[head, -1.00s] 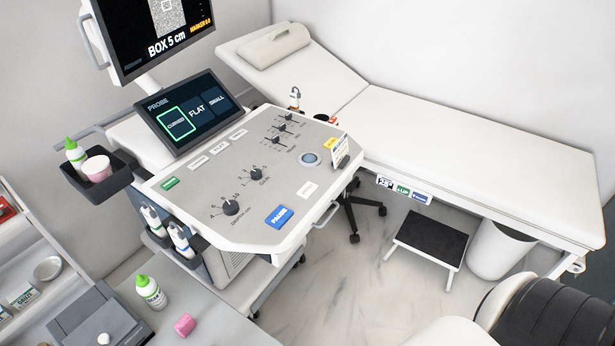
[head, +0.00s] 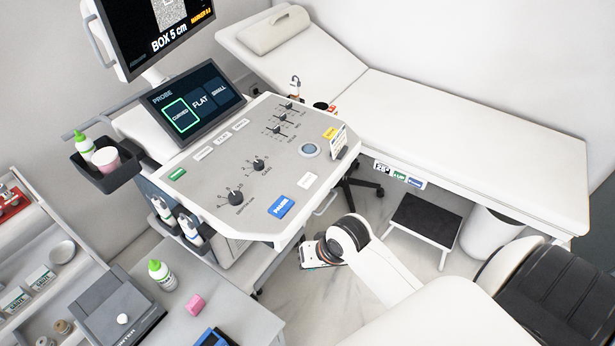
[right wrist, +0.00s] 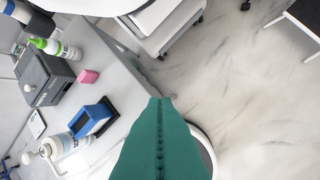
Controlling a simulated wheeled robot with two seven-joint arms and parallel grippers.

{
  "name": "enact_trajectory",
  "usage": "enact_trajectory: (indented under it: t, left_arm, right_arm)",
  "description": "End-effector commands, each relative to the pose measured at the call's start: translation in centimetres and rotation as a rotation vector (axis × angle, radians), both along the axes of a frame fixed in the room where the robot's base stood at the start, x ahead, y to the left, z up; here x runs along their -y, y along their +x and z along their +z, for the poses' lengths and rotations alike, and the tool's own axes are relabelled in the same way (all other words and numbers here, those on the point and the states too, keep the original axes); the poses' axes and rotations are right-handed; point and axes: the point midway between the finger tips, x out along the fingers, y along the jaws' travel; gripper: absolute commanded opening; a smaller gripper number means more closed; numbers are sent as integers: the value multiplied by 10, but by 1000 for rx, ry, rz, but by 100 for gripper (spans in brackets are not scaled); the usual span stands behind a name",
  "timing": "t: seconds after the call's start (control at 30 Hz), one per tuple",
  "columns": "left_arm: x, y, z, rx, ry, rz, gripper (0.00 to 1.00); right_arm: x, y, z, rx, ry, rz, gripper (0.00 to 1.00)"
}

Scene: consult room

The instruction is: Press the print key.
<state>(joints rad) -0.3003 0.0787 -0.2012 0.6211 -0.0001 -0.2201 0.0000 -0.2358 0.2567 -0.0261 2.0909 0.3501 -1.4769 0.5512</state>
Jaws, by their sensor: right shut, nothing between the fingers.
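The control panel (head: 225,200) of the ultrasound cart carries several keys. These include a green key (head: 176,174), a blue PAUSE key (head: 281,206), a white key (head: 307,180) and a yellow key (head: 330,133). The small lettering is too blurred for me to tell which is the print key. My right gripper (head: 312,256) hangs beyond the panel's front right edge, lower in the picture than the keys and apart from them. In the right wrist view its green fingers (right wrist: 160,98) are shut together and empty, above the floor. My left gripper is not in view.
A side table holds a grey box (head: 110,305), a green-capped bottle (head: 161,275), a pink block (head: 195,304) and a blue-framed device (head: 213,337). The couch (head: 460,135) and a step stool (head: 424,220) stand right. A dark bin (head: 108,172) hangs on the cart's left.

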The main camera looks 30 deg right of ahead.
Motion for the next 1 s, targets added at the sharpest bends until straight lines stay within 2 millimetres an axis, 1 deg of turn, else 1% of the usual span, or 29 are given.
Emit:
enact_trajectory:
  t: [0.03,0.17,0.2,0.27,0.3,0.4,0.5,0.6,0.7,0.8,1.0]
  left_arm:
    - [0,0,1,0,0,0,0]
    - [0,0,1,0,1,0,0]
    - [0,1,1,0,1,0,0]
    - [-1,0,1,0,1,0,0]
    - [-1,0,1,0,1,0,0]
    - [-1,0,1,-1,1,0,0]
    - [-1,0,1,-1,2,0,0]
    - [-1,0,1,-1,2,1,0]
    - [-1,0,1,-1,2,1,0]
    - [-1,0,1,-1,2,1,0]
    - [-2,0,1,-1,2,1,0]
  right_arm:
    - [9,19,3,1,37,-70,0]
    - [32,64,10,-12,172,-283,0]
    - [41,81,15,-17,225,-363,0]
    - [57,107,25,-27,314,-492,0]
    - [69,126,34,-32,381,-586,0]
    - [98,168,61,-55,562,-808,0]
    - [121,196,87,-78,716,-970,0]
    - [135,213,105,-100,822,-1071,0]
    - [144,221,115,-113,881,-1124,0]
    - [146,224,118,-119,902,-1140,0]
    - [145,223,118,-119,899,-1140,0]
